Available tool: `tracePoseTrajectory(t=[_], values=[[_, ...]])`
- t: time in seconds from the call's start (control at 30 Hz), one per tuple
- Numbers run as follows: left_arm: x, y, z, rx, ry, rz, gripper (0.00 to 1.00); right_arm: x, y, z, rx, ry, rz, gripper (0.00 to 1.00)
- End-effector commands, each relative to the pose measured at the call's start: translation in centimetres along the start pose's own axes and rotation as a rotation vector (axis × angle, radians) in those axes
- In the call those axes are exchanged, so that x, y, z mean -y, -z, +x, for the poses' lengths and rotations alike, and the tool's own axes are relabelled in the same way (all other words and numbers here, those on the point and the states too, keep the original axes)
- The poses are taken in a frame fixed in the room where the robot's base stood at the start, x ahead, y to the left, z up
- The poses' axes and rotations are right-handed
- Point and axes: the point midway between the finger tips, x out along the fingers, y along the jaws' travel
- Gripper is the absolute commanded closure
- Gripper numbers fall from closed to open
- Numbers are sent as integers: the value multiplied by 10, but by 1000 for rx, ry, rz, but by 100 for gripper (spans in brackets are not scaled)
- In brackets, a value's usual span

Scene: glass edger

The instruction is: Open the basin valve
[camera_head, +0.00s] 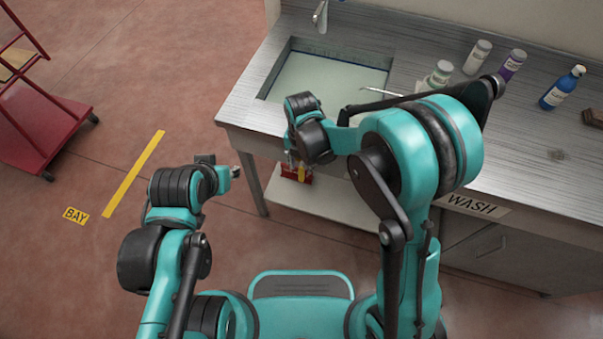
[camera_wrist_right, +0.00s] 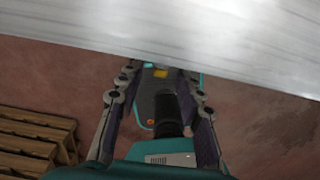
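The sink basin (camera_head: 325,78) is set into the steel counter, with a metal faucet (camera_head: 321,16) at its back edge. A thin metal rod (camera_head: 383,91) lies or sticks out at the basin's right side, partly behind my right arm. I cannot make out a valve for certain. My right gripper (camera_head: 290,160) points down at the counter's front edge, mostly hidden by its wrist; in the right wrist view its fingers (camera_wrist_right: 163,76) are apart with nothing between them, near the counter (camera_wrist_right: 220,35). My left gripper (camera_head: 235,171) is over the floor, left of the counter; its opening is unclear.
A red and yellow object (camera_head: 288,173) shows below the counter's front edge, above a lower shelf (camera_head: 330,205). Several bottles, including a blue one (camera_head: 562,88), stand on the counter's right. A red cart (camera_head: 42,120) stands far left. A wooden pallet (camera_wrist_right: 38,140) shows in the wrist view.

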Motion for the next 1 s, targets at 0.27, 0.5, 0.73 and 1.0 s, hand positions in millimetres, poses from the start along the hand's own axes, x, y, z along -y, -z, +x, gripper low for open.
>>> tracePoseTrajectory(t=[0.27, 0.5, 0.73, 1.0], values=[[0, -12, 17, 0, 0, 0, 69, 0, -1, 47, 1, -1, 3, 64], [0, -14, 19, 0, 0, 0, 69, 0, -1, 56, 1, -1, 4, 64], [0, -14, 19, 0, 0, 0, 69, 0, 0, 56, 1, -1, 4, 77], [0, -14, 19, 0, 0, 0, 69, 0, -1, 56, 1, -3, 4, 100]])
